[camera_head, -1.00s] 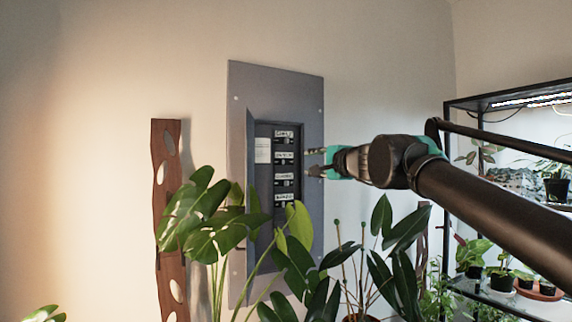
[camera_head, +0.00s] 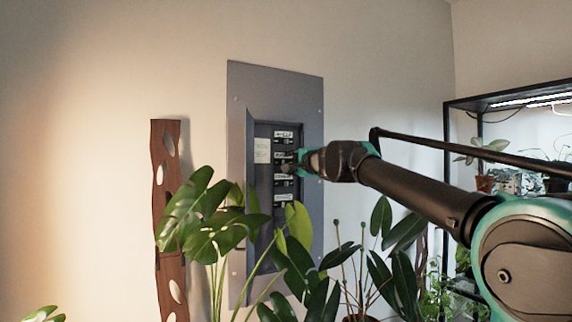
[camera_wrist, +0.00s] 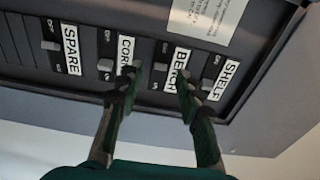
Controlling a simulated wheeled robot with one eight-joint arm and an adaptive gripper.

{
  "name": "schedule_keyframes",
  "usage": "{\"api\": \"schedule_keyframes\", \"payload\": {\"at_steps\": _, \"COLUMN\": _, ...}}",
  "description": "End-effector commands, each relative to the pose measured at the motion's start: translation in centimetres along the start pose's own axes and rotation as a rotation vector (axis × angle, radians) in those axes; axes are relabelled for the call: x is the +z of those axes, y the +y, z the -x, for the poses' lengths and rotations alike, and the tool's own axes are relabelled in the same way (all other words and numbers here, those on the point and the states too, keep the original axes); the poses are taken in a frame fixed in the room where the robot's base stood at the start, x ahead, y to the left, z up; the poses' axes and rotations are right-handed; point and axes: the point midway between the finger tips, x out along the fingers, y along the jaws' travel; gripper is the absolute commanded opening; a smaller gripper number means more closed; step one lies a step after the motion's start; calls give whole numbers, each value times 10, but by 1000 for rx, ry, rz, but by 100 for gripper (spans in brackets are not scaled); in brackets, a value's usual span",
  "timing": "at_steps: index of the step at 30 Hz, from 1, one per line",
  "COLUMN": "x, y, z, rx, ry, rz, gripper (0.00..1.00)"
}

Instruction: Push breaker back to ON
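The grey breaker panel (camera_head: 236,135) hangs on the wall, its recess open. In the wrist view its breakers form a row with labels SPARE (camera_wrist: 71,48), one partly hidden that starts with COR (camera_wrist: 125,50), BENCH (camera_wrist: 179,66) and SHELF (camera_wrist: 225,80). Small light levers show at SPARE (camera_wrist: 49,45), COR (camera_wrist: 105,65) and SHELF (camera_wrist: 207,84). I cannot tell for sure which breaker is off. In the head view my gripper (camera_head: 290,168) covers part of the breaker column.
A broad-leaved plant (camera_head: 200,215) stands before the panel's lower part, with another leafy plant (camera_head: 400,232) to its right. A brown wooden strip (camera_head: 167,240) is on the wall at left. A black shelf rack (camera_head: 480,102) with pots stands at right.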

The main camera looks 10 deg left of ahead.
Motion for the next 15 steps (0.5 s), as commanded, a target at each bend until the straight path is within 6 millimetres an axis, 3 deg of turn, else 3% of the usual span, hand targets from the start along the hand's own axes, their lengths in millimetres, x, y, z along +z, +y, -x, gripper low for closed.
{"api": "schedule_keyframes", "payload": {"at_steps": 6, "x": 0, "y": 0, "z": -21, "rx": 0, "ry": 0, "rz": 0, "gripper": 36}}
{"api": "schedule_keyframes", "payload": {"at_steps": 15, "x": 0, "y": 0, "z": -25, "rx": 0, "ry": 0, "rz": 0, "gripper": 36}}
